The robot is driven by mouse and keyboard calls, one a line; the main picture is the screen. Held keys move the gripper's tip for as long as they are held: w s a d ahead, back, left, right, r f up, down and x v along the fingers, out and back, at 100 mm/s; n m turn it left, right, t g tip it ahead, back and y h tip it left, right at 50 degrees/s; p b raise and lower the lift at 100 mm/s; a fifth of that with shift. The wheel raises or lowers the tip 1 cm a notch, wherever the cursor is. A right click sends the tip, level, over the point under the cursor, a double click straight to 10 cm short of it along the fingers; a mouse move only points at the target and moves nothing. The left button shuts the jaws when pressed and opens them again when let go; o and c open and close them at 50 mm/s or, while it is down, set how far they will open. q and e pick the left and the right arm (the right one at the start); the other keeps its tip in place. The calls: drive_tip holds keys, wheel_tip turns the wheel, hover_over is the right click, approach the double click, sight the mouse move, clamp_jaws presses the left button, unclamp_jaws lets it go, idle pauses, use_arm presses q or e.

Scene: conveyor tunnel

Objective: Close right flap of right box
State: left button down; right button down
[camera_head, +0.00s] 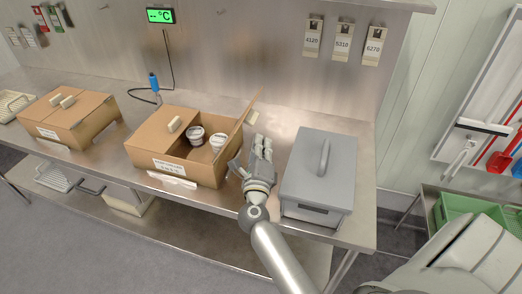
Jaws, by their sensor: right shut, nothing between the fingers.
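The right box (203,174) is a brown cardboard carton on the steel table, with its left flap (164,131) lying closed and a small light handle on that flap. Its right flap (238,124) stands up and tilts outward to the right. Two white lidded cups (195,135) show in the open right half. My right gripper (259,152) is shut and empty, just to the right of the box and the raised flap. I cannot tell whether it touches the flap. My left gripper is not in view.
A grey lidded bin (319,172) stands close to the right of my right gripper. A closed left box (68,120) is at the left of the table. A blue-topped probe (154,84) stands behind the boxes. A green crate (459,208) is at the far right.

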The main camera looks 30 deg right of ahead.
drive_tip(key=shift+x, duration=2.45)
drive_tip(key=shift+w+r, duration=0.1)
drive_tip(key=shift+r, duration=0.05)
